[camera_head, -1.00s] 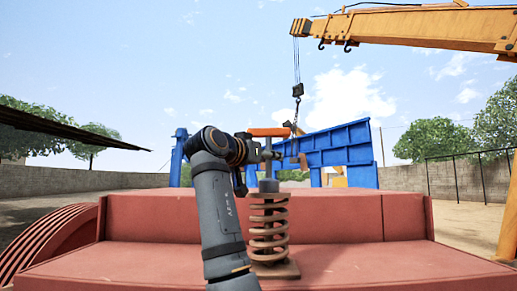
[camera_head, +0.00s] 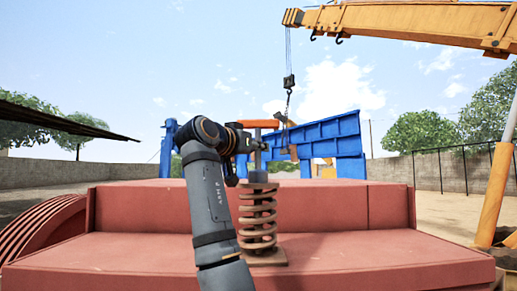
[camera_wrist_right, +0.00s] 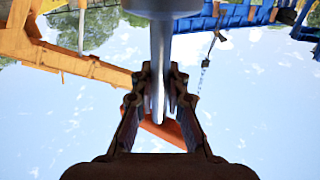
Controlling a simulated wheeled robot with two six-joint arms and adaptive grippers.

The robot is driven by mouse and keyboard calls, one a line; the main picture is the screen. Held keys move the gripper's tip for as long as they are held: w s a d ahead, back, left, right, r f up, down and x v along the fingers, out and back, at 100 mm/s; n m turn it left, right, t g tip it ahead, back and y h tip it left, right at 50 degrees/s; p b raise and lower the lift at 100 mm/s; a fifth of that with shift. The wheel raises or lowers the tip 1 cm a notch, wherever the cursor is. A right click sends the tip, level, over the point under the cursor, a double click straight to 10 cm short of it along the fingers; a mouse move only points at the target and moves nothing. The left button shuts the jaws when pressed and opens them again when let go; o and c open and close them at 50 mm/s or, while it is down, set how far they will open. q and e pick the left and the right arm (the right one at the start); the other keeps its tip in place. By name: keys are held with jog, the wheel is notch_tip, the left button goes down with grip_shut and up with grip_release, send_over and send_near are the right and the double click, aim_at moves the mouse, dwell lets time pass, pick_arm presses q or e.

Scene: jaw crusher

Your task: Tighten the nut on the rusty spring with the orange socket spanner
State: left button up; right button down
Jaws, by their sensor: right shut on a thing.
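The rusty spring (camera_head: 258,216) stands upright on a flat plate on the red machine body in the head view. My right gripper (camera_head: 256,146) is above it, shut on the grey shaft of the orange socket spanner. The spanner's orange handle (camera_head: 258,124) lies crosswise above the gripper. Its shaft points down in line with the spring's top; whether the socket is around the nut I cannot tell, and the nut is not clear. In the right wrist view the jaws (camera_wrist_right: 160,98) flank the grey shaft (camera_wrist_right: 159,50), with the orange handle beyond. My left gripper is out of view.
The red body (camera_head: 345,250) has a raised step (camera_head: 320,208) behind the spring. A blue metal structure (camera_head: 325,140) stands behind. A yellow crane boom (camera_head: 420,20) with a hanging hook (camera_head: 289,82) is at upper right. The red surface right of the spring is clear.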

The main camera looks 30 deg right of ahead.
jog(key=shift+n+t+b, duration=0.3)
jog(key=shift+t+b, duration=0.1)
jog(key=shift+b, duration=0.05)
jog(key=shift+y, duration=0.3)
jog(key=shift+d+r, duration=0.1)
jog(key=shift+r+p, duration=0.35)
jog(key=shift+r, duration=0.6)
dwell(0.5)
jog(key=shift+r, duration=0.1)
jog(key=shift+a+r, duration=0.15)
jog(key=shift+a, duration=0.1)
jog(key=shift+d, duration=0.15)
